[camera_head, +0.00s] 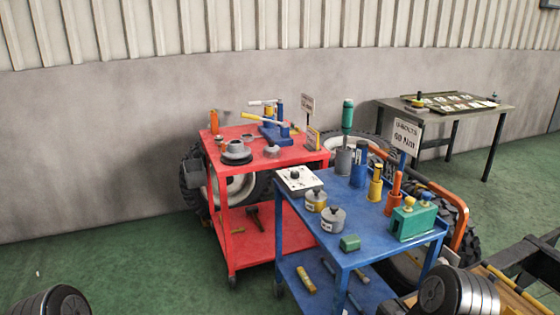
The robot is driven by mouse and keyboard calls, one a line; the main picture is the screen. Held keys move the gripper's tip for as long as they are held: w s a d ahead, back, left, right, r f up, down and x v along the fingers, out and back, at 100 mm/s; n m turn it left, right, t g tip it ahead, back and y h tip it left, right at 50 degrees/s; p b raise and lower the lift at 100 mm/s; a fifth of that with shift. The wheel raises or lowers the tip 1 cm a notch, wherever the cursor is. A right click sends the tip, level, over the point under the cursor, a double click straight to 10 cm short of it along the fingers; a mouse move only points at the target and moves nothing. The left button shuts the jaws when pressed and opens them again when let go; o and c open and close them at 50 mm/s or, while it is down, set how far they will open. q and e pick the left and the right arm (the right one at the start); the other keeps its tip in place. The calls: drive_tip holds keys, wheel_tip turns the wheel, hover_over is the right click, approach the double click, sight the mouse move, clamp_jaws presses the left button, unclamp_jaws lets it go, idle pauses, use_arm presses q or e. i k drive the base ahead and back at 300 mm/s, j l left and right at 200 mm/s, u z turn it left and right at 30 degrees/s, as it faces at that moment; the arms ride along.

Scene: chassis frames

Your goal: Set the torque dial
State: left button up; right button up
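A white square panel with a dark round knob, which looks like the torque dial (299,179), sits at the back left corner of the blue cart (300,222). Its markings and pointer are too small to read. A white sign (404,135) stands on a post at the back right of the blue cart; its lower line seems to read 60 Nm, but the lettering is small. Neither of my grippers is in view. Dark ribbed round parts at the bottom left and bottom right corners look like parts of my arms.
The blue cart also holds round grey and yellow pots (332,219), a green block (350,242), upright tools and a green holder (413,221). A red cart (232,180) stands behind left. Wheels and an orange bar (460,225) are at right. Green floor (140,255) is clear at left.

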sight(295, 174)
drive_tip(key=i+j, duration=0.25)
drive_tip(key=i, duration=0.25)
drive_tip(key=i+j, duration=0.3)
drive_tip(key=i, duration=0.2)
drive_tip(key=i+j, duration=0.25)
drive_tip(key=i, duration=0.2)
drive_tip(key=i+j, duration=0.3)
drive_tip(key=i, duration=0.2)
drive_tip(key=i+j, duration=0.25)
drive_tip(key=i, duration=0.25)
drive_tip(key=i+j+z, duration=0.15)
drive_tip(key=z, duration=2.1)
